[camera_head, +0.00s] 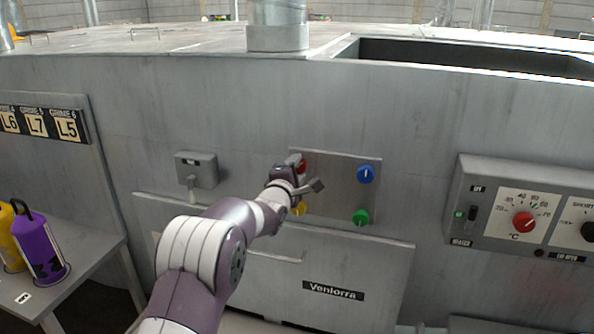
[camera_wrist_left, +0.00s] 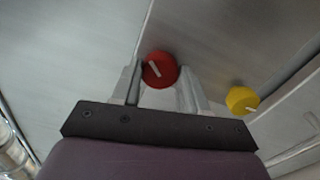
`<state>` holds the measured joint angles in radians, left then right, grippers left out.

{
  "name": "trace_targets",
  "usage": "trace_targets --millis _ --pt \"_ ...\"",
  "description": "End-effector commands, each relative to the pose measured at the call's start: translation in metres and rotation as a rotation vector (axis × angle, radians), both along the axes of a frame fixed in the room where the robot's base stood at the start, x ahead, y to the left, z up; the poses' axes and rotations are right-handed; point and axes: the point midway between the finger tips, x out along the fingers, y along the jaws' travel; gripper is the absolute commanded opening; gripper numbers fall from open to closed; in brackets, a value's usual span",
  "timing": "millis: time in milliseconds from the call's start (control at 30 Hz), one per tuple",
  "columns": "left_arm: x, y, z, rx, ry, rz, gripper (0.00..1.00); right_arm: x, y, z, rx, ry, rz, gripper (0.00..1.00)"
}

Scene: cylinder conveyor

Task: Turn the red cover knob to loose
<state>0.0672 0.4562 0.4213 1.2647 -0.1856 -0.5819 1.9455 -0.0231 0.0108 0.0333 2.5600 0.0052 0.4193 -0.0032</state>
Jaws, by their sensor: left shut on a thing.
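The red cover knob (camera_head: 301,163) sits at the upper left corner of a metal cover panel (camera_head: 335,190), mostly hidden behind my left gripper (camera_head: 296,174) in the head view. In the left wrist view the red knob (camera_wrist_left: 158,70) shows a pale slanted pointer line and lies between the fingertips of my left gripper (camera_wrist_left: 160,85), which is shut on it. A blue knob (camera_head: 365,174), a green knob (camera_head: 361,217) and a yellow knob (camera_head: 299,208) sit at the panel's other corners. My right gripper is not in view.
A control box with a red dial (camera_head: 523,222) is mounted at the right. A grey switch box (camera_head: 196,170) is left of the panel. A side table (camera_head: 75,262) at the left holds a purple cylinder (camera_head: 38,248) and a yellow cylinder (camera_head: 10,243). An opening (camera_head: 470,57) lies on top.

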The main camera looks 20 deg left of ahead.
Motion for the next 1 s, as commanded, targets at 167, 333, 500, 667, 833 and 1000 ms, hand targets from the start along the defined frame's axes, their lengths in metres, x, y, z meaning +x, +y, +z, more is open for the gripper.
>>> trace_targets --millis 167,333,500,667,833,1000 --pt "-0.0002 0.0017 -0.0016 -0.157 0.009 0.003 0.13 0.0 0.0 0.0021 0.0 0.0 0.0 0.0" --pt "-0.0002 0.0016 -0.0026 -0.289 0.015 0.004 0.13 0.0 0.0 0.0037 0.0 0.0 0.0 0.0" --pt "-0.0003 0.0014 -0.0037 -0.393 0.02 0.004 0.13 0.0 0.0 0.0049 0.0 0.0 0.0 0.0" --pt "-0.0004 0.0013 -0.0049 -0.459 0.024 0.005 0.13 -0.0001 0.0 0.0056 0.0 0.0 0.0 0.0" --pt "-0.0005 0.0012 -0.0061 -0.498 0.028 0.005 0.13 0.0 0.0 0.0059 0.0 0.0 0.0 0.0" --pt "-0.0006 0.0011 -0.0073 -0.513 0.03 0.006 0.13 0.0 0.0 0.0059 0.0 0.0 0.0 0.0"
